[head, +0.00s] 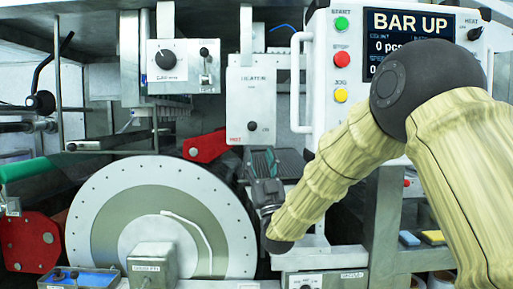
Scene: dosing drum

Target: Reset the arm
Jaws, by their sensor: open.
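My arm, in a yellow ribbed sleeve, comes in from the right in the head view and bends down to a dark wrist in front of the machine. My gripper (263,162) appears as a dark grey shape just right of the large drum disc (84,225), pointing up and away. It is open, and I see nothing held in it. Its fingertips are small and hard to make out against the dark metal behind. The pale disc has a ring of small holes near its rim and stands upright, apart from the gripper as far as I can tell.
A control panel (315,88) with green, red and yellow buttons and a screen (408,45) reading "BAR UP" stands upper right. A white switch box (180,66) hangs upper left. Red brackets (205,146) and a green-topped bar (28,169) flank the disc. Space around the gripper is tight.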

